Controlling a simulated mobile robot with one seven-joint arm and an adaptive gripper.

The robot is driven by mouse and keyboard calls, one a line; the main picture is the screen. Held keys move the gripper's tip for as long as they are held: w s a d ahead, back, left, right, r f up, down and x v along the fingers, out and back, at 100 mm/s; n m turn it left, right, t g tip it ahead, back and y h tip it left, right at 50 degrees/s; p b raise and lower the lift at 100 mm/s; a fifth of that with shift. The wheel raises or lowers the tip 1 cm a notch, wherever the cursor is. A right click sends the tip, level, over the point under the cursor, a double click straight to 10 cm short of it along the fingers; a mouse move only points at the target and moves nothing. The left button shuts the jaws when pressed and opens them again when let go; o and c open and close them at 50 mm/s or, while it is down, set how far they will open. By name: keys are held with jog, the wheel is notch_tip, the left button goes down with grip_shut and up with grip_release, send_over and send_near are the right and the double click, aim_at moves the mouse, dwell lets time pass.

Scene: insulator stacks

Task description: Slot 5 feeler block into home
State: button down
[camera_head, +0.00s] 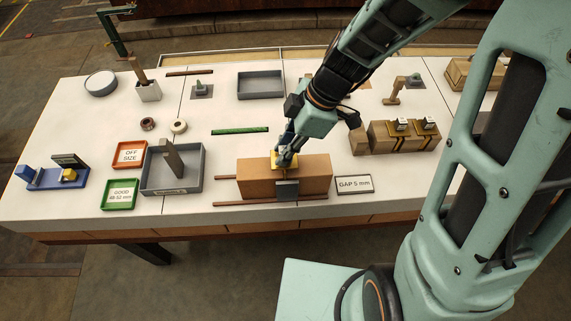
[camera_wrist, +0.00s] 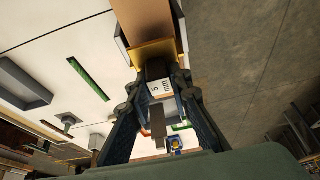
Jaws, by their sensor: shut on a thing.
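My gripper (camera_head: 283,160) points down over the wooden block pair (camera_head: 255,178) at the table's front middle. In the wrist view, the gripper fingers (camera_wrist: 158,95) are shut on a dark feeler block with a white label reading 5 mm (camera_wrist: 160,87). A yellow plate (camera_wrist: 152,50) lies just beyond it, by the wooden blocks (camera_wrist: 150,18); whether they touch is unclear. In the head view the feeler block is mostly hidden by my gripper. To the right, a wooden rack (camera_head: 376,150) holds two white-labelled blocks (camera_head: 401,124) (camera_head: 429,122) in yellow fittings.
A GAP 5 mm sign (camera_head: 354,184) stands right of the wooden blocks. A grey tray (camera_head: 146,180), a green GOOD tray (camera_head: 120,194) and an orange OFF SIZE tray (camera_head: 129,154) are left. Brown rails (camera_head: 270,203) run along the front. A green strip (camera_head: 240,130) lies behind.

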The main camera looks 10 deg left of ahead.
jog(key=shift+r, duration=0.2)
dwell(0.3)
jog(key=shift+r, duration=0.55)
jog(key=shift+r+p, duration=0.2)
jog(key=shift+p, duration=0.1)
jog(key=shift+r, duration=0.6)
jog(key=shift+r, duration=0.25)
jog(key=shift+r+p, duration=0.35)
jog(key=shift+r, duration=0.05)
jog(key=shift+r, duration=0.1)
dwell(0.4)
